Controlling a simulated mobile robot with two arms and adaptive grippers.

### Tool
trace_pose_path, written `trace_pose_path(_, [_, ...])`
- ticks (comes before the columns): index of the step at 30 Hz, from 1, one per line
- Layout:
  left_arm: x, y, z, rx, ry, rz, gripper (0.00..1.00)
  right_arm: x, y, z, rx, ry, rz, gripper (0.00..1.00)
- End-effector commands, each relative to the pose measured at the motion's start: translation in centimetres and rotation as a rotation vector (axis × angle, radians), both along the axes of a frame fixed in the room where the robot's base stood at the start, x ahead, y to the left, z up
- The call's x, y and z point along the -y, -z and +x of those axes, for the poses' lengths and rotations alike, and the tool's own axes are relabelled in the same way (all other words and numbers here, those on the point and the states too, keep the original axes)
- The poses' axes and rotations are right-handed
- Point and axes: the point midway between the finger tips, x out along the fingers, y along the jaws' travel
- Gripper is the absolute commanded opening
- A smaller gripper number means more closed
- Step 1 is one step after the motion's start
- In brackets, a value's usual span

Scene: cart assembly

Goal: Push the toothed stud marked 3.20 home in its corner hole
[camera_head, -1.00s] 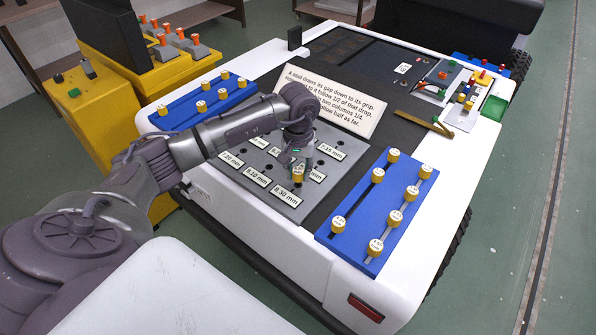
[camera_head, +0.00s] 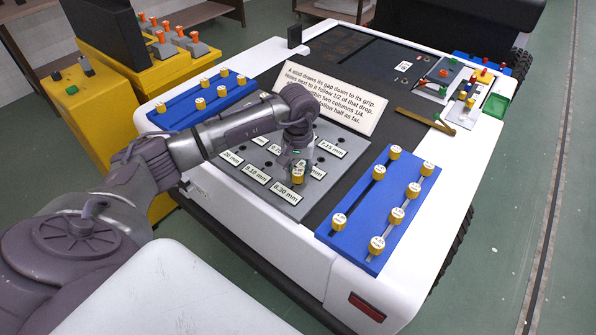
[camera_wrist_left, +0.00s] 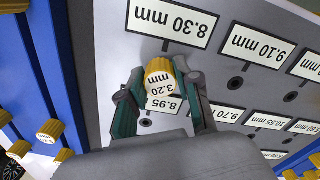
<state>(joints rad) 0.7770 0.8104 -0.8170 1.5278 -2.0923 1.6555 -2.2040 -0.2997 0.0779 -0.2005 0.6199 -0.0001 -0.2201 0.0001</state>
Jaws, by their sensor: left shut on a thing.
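The yellow stud marked 3.20 (camera_wrist_left: 159,78) sits between the two fingers of my left gripper (camera_wrist_left: 158,92) in the left wrist view. It also shows in the head view (camera_head: 297,179), under my left gripper (camera_head: 297,168), at the near corner of the grey hole plate (camera_head: 292,208). The 8.30 mm label (camera_wrist_left: 170,22) lies beside it. My left gripper is shut on the stud, its fingers close to the plate. The corner hole and the stud's lower end are hidden, so I cannot tell how deep it sits. My right gripper is not in view.
A blue rack (camera_head: 348,249) with several yellow studs stands right of the plate, and another (camera_head: 190,117) stands at the left. A sign (camera_head: 340,92) leans behind the plate. A brass-coloured bar (camera_head: 425,121) lies further back.

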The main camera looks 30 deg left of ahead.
Motion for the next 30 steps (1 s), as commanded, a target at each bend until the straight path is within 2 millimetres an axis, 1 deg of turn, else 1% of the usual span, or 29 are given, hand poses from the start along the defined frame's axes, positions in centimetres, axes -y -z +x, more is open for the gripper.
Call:
trace_pose_path(9, [-0.02,1.07,0.00,0.000,-0.001,0.000,0.00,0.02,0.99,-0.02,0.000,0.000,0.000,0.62])
trace_pose_path(20, [-0.01,1.15,-0.02,0.000,0.000,0.001,0.00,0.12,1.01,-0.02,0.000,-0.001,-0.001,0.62])
trace_pose_path(21, [0.00,1.16,-0.02,-0.001,0.000,0.000,0.36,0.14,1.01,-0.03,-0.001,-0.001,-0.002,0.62])
trace_pose_path(23, [0.00,1.17,-0.02,-0.001,0.000,0.000,0.46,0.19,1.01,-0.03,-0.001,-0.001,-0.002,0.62])
trace_pose_path(24, [0.00,1.16,-0.02,-0.001,0.000,0.000,0.53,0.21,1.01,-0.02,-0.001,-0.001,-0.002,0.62])
trace_pose_path(26, [0.01,1.16,-0.02,0.000,0.000,0.001,0.62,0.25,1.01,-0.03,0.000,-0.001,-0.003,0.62])
trace_pose_path(30, [0.01,1.14,-0.01,0.000,0.000,0.000,0.62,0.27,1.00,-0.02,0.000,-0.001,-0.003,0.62])
